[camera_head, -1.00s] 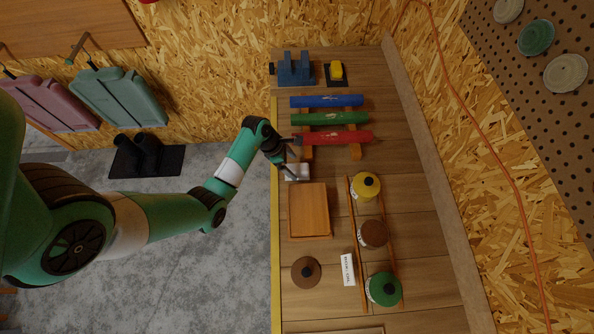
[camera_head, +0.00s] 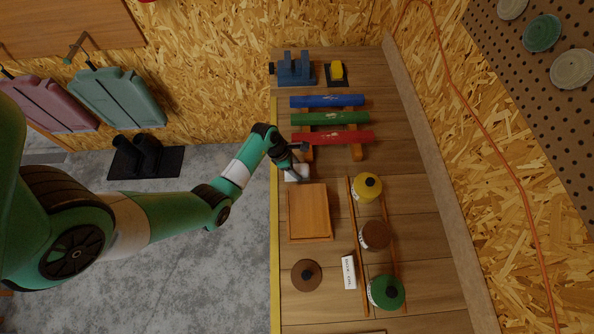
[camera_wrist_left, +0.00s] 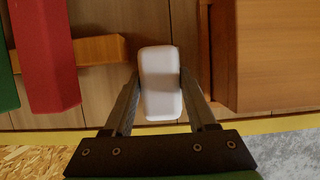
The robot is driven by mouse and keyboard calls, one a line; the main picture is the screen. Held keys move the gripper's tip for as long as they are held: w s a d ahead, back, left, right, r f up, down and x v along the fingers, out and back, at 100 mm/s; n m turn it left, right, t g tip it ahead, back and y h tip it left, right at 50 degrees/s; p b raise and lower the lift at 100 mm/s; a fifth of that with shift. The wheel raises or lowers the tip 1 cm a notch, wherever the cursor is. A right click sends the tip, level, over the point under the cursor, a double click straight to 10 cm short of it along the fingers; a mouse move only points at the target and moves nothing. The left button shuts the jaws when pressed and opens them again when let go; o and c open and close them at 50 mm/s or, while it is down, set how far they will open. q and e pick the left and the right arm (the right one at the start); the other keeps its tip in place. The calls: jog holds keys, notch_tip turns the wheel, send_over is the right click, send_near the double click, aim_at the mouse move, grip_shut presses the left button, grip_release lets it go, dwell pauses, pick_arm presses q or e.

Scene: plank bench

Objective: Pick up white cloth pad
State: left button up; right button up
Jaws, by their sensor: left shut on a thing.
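The white cloth pad (camera_wrist_left: 160,85) is a small rounded block between the two fingers of my left gripper (camera_wrist_left: 160,90) in the left wrist view. The fingers press on its two long sides. In the head view the pad (camera_head: 296,174) shows near the bench's front edge, partly covered by my left gripper (camera_head: 295,163). I cannot tell whether the pad is lifted off the bench. My right gripper does not show.
A wooden box (camera_head: 310,211) lies just beside the pad. The red tube (camera_head: 335,137), green tube (camera_head: 330,118) and blue tube (camera_head: 328,100) rest on wooden supports on the other side. Yellow, brown and green-lidded jars stand farther back between rails (camera_head: 352,205).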

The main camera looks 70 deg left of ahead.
aim_at(301, 168)
pick_arm(q)
jog(key=shift+r, duration=0.15)
grip_shut()
jog(key=shift+r, duration=0.3)
notch_tip(301, 168, up, 3)
jog(key=shift+f+p, duration=0.1)
jog(key=shift+p, duration=0.6)
jog(key=s+d+r+p, duration=0.4)
jog(key=s+d+r, duration=0.5)
jog(key=s, duration=0.1)
jog(key=shift+s+d+r, duration=0.15)
jog(key=shift+s, duration=0.1)
